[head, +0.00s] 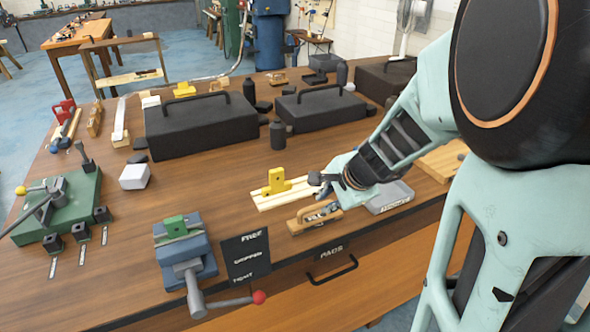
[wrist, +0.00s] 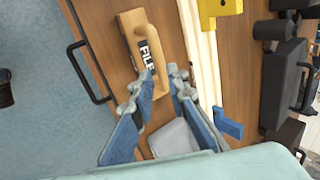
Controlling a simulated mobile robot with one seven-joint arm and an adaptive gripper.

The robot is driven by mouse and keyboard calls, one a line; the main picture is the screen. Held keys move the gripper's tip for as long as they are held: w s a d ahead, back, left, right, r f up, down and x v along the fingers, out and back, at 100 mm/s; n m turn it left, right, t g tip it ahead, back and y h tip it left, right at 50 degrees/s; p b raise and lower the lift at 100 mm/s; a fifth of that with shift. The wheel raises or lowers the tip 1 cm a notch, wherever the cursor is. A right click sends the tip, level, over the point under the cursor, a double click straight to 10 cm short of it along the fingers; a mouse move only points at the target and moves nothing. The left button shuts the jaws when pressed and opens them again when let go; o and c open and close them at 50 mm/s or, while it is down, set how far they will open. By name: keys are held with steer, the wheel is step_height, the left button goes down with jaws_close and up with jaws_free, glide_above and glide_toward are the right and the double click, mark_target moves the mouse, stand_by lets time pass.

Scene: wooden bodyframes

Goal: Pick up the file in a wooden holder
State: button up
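The file in a wooden holder (head: 315,217) lies on the workbench near its front edge. The near end of the handle shows between the fingertips, with a gap visible on at least one side. I cannot tell how far the fingertips are above it.
Light wooden strips with a yellow block (head: 277,181) lie right behind the holder. A grey tray (head: 390,197) is to its right. A blue vise (head: 185,250) and a dark sign (head: 246,255) stand to the left. Black toolboxes (head: 200,125) are further back.

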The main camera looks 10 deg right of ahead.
mark_target(320, 205)
steer(key=shift+b+x, duration=0.8)
steer(key=shift+x, duration=2)
steer(key=shift+r, duration=0.1)
jaws_close()
steer(key=shift+r, duration=0.1)
